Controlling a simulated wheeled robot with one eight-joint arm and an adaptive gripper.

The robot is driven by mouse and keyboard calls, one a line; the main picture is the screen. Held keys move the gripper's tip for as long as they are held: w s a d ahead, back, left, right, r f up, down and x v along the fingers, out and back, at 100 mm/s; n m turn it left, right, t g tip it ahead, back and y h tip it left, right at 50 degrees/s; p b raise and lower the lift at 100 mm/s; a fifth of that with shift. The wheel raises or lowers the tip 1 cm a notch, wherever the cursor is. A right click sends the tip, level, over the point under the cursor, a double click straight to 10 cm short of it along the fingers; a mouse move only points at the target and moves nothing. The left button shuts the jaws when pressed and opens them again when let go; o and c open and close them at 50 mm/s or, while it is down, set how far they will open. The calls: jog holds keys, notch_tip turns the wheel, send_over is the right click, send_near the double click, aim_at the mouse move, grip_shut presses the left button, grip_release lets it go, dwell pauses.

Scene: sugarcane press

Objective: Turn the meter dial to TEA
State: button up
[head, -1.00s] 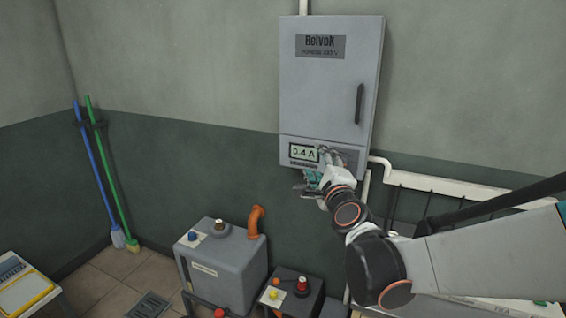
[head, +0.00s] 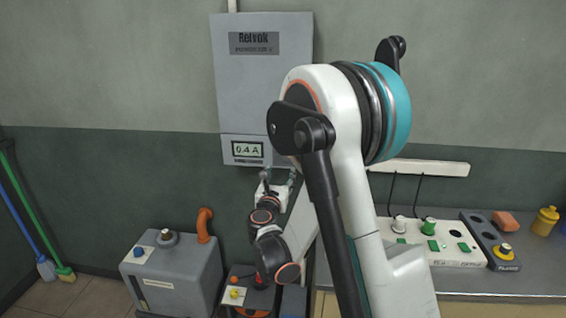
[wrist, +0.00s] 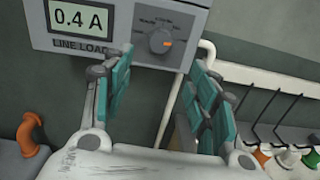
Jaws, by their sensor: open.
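The meter dial (wrist: 162,40), a grey round knob with an orange mark at its right side, sits on the front of the meter panel (wrist: 205,20). Small labels curve around it, too small to read. A display (wrist: 82,18) to its left reads 0.4 A, above the words LINE LOAD. In the wrist view my gripper (wrist: 165,80) is open and empty. Its teal-padded fingers stand apart, left and right, below the dial. In the head view the gripper (head: 277,178) is just below the display (head: 248,149), and my arm hides the dial.
The grey cabinet (head: 240,90) hangs on the wall. Below left stands a grey tank (head: 165,280) with an orange pipe (head: 204,225). At right, a counter carries a white panel of knobs (head: 425,242) and a yellow bottle (head: 545,220). A white pipe (wrist: 178,100) runs below the meter.

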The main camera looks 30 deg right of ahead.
jog(key=b+x, duration=0.2)
jog(key=x, duration=0.9)
jog(key=c, duration=1.1)
